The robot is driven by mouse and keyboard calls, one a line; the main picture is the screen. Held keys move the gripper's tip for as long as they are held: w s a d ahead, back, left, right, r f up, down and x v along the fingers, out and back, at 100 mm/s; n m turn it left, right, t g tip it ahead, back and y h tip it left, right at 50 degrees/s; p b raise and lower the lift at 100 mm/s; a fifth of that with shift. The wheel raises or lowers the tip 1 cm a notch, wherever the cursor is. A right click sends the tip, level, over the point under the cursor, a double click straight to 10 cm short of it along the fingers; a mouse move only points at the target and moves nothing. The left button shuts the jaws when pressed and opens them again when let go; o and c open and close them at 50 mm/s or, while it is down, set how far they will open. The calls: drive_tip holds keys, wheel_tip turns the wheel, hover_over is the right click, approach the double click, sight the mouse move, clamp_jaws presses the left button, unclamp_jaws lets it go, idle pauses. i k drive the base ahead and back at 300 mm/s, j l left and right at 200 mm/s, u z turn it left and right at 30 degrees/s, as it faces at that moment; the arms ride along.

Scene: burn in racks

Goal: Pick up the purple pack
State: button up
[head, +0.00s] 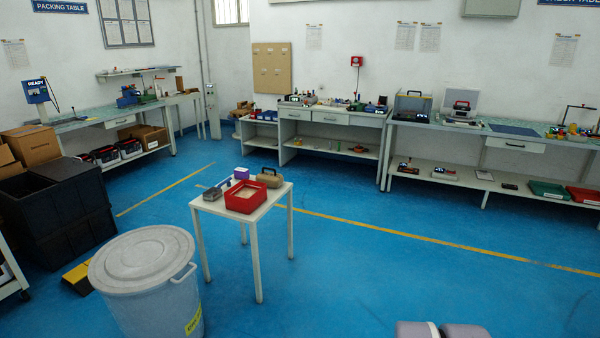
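A small purple pack (241,173) sits near the back edge of a small white table (268,205) in the head view. A greyish-purple block (212,194) lies at the table's left corner, with a thin light-coloured item between the two. A red open box (245,196) stands in front of the purple pack, and a brown case with a dark handle (269,178) is to its right. My gripper cannot be made out; only grey rounded parts, likely of my own arm, show at the bottom edge, well apart from the table.
A lidded grey bin (145,260) stands front left of the small table. Dark crates (60,215) and cardboard boxes are at the left. Workbenches (330,120) line the back wall. The blue floor (400,270) right of the table is clear.

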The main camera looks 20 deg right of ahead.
sight(240, 174)
drive_tip(key=i+l+z, duration=0.15)
drive_tip(key=i, duration=0.2)
drive_tip(key=i+z, duration=0.15)
drive_tip(key=i, duration=0.15)
drive_tip(key=i+l+z, duration=0.2)
drive_tip(key=i, duration=1.25)
drive_tip(key=i+j+z, duration=0.15)
drive_tip(key=i, duration=1.3)
drive_tip(key=i+j+u, duration=0.15)
drive_tip(key=i+u, duration=0.6)
drive_tip(key=i, duration=0.15)
drive_tip(key=i+l+u, duration=0.15)
drive_tip(key=i+u, duration=0.2)
drive_tip(key=i, duration=0.1)
